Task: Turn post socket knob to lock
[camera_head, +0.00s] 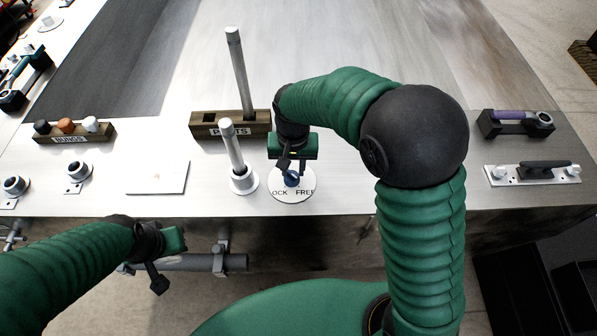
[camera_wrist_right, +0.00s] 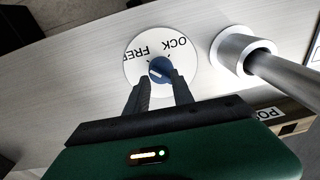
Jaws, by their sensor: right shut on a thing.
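The blue post socket knob (camera_head: 291,179) sits in the middle of a round white dial plate (camera_head: 292,196) marked with "FREE" and a partly hidden word ending "OCK". The right wrist view shows the knob (camera_wrist_right: 160,70) with a white pointer line, and the dial (camera_wrist_right: 190,72). My right gripper (camera_wrist_right: 162,82) is shut on the knob, its fingers on either side. In the head view the right gripper (camera_head: 291,172) reaches down over it. A grey post (camera_head: 233,148) stands in the socket (camera_head: 243,180) just left of the dial. My left gripper (camera_head: 160,272) hangs before the table's front edge; its jaw opening is unclear.
A wooden posts rack (camera_head: 205,126) with another post (camera_head: 239,70) stands behind. A bungs block (camera_head: 98,137), ring fittings (camera_head: 78,171) and a white plate (camera_head: 157,178) lie left. A handle plate (camera_head: 532,173) and a dark holder with a purple-handled tool (camera_head: 515,118) lie right.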

